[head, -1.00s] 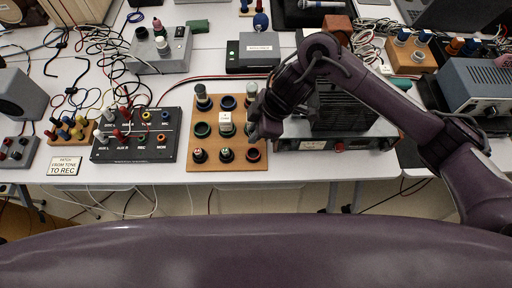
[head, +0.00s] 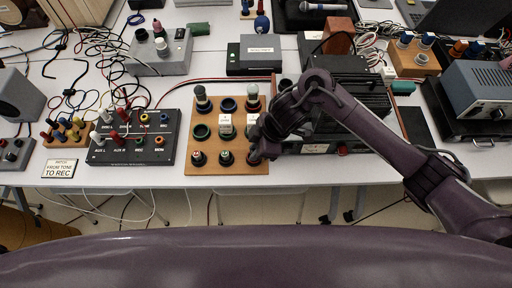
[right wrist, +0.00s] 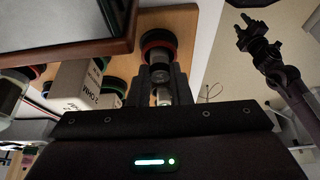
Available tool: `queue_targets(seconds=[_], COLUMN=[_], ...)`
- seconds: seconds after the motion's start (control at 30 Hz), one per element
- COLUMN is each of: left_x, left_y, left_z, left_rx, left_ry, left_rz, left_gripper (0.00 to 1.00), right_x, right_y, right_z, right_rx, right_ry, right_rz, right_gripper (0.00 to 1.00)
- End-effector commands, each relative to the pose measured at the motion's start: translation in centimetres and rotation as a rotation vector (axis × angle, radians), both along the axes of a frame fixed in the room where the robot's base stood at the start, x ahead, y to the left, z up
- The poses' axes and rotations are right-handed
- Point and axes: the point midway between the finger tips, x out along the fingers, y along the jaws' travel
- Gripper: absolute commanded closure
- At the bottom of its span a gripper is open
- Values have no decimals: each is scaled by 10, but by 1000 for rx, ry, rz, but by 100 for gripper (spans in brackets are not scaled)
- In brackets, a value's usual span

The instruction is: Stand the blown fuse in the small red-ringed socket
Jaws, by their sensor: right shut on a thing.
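My right gripper (head: 258,152) is over the front right corner of the wooden socket board (head: 213,166). In the right wrist view the same gripper (right wrist: 161,84) is shut on a small silvery fuse (right wrist: 162,97). Just beyond its fingertips is the red-ringed socket (right wrist: 158,39), a dark round holder. The gripper hides most of that socket in the head view.
The board holds other ringed sockets (head: 201,131), upright capped parts (head: 203,98) and a white labelled block (head: 226,126). A black patch panel (head: 134,150) stands to the left. Dark equipment (head: 345,100) stands close on the right, under my arm. The table's front edge is near.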

Motion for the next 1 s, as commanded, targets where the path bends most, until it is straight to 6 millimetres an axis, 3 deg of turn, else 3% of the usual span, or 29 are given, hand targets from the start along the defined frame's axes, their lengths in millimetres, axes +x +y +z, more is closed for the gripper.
queue_targets(seconds=[0.13,0.17,0.3,0.67,0.83,1.0], left_x=[0,0,1,1,2,2], left_y=[0,0,0,0,0,0], left_z=[-2,-2,-1,1,3,18], left_rx=[1,1,1,0,0,0], left_ry=[0,0,-1,-2,-2,-3], left_rz=[0,0,0,-1,-2,-2], left_gripper=[64,64,64,64,64,64], right_x=[0,0,0,0,1,2], right_y=[0,0,0,0,-10,-26], right_z=[-6,-5,-5,2,26,65], right_rx=[-1,-1,-1,1,0,-4], right_ry=[1,1,1,-1,-4,-7], right_rz=[-1,-1,-1,0,0,-1], right_gripper=[100,78,60,60,60,60])
